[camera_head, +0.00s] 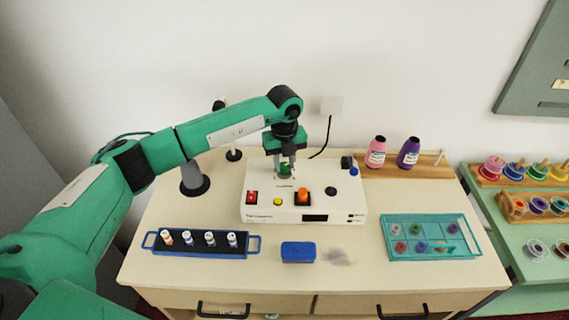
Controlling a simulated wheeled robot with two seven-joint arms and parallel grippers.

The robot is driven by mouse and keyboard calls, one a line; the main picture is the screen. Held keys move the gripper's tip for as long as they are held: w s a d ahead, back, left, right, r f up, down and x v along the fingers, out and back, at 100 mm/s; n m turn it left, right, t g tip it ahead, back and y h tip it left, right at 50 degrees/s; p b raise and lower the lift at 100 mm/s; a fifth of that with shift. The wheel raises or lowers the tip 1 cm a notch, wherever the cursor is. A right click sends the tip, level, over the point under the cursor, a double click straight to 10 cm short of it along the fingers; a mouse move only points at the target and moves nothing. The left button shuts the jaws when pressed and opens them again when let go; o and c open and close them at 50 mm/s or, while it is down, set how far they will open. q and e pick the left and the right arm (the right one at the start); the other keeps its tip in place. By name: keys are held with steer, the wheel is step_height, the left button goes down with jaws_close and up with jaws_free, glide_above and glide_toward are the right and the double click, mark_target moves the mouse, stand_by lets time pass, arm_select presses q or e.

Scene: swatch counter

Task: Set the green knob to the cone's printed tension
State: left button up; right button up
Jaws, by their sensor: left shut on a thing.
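My left gripper (286,170) points down at the back of a white machine (262,213) on the counter. It is shut on the green knob (285,168), which is mostly hidden between the fingers. The knob's pointer and scale cannot be read. A pink cone (376,152) and a purple cone (409,152) stand upright on a wooden board behind and right of the machine. Both carry pale labels, too small to read. My right gripper is not in view.
The machine's face has a red switch (251,197), yellow button (277,201), orange button (303,196) and dark display (315,218). In front are a blue spool tray (200,251), a blue box (298,252) and a teal tray (433,257). A cord runs to the wall.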

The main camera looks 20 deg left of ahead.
mark_target(284, 165)
arm_select(q)
steer(key=shift+n, duration=0.5)
steer(key=o, duration=1)
steer(key=shift+c, duration=0.2)
steer(key=shift+r, duration=0.1)
step_height(284, 165, up, 14)
steer(key=b, duration=0.3)
steer(key=shift+f, duration=0.25)
